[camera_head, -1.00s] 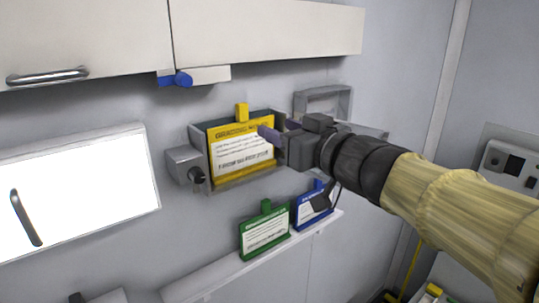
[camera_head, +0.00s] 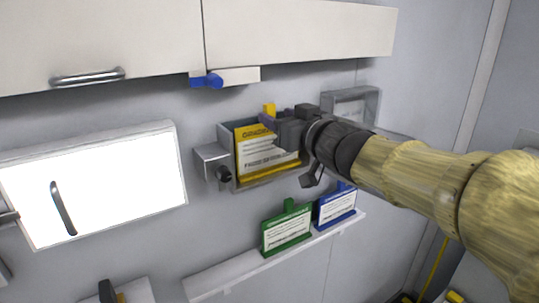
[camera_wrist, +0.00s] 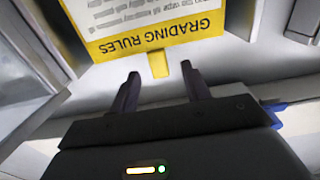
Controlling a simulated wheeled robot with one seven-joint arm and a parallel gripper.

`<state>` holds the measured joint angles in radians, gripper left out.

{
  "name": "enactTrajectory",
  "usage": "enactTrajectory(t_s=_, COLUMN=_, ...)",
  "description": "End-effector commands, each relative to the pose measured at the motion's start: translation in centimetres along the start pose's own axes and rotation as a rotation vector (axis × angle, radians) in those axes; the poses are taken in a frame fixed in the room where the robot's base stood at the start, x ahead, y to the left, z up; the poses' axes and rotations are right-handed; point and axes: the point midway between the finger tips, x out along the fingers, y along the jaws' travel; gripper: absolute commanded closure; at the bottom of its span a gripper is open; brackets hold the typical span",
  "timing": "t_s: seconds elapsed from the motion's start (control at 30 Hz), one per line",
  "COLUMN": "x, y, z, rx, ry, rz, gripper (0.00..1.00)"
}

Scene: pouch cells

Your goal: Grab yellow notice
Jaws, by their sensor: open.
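The yellow notice (camera_head: 268,158) is a yellow-edged card with white printed text and a yellow tab on top. It stands in a grey wall holder (camera_head: 228,138). In the wrist view the notice (camera_wrist: 150,32) shows upside down with "GRADING RULES" readable, and its tab (camera_wrist: 159,64) points toward my gripper. My gripper (camera_head: 268,122) is at the notice's upper right edge in the head view and hides part of it. In the wrist view my gripper's (camera_wrist: 162,84) two dark fingers are apart, one on each side of the tab's line, with the tab's end near the fingertips. Nothing is held.
A green notice (camera_head: 287,230) and a blue notice (camera_head: 336,207) stand on a white ledge (camera_head: 225,275) below. A grey lock box with a dark knob (camera_head: 223,174) adjoins the holder's left side. White cabinets (camera_head: 300,35) overhang above. An empty grey holder (camera_head: 352,105) is at right.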

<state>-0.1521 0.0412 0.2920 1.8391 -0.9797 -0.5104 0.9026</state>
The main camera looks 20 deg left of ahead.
Motion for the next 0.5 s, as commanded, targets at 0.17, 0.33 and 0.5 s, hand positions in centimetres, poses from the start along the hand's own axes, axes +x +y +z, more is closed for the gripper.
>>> enactTrajectory(t_s=0.17, x=2.6, y=0.1, z=-0.4, rx=0.002, ry=-0.001, rz=-0.004, gripper=0.53)
enactTrajectory(t_s=0.33, x=4.3, y=-0.3, z=-0.3, rx=0.001, ry=-0.001, rz=-0.009, gripper=0.53)
enactTrajectory(t_s=0.5, x=4.4, y=-0.1, z=-0.2, rx=-0.001, ry=0.000, rz=-0.006, gripper=0.53)
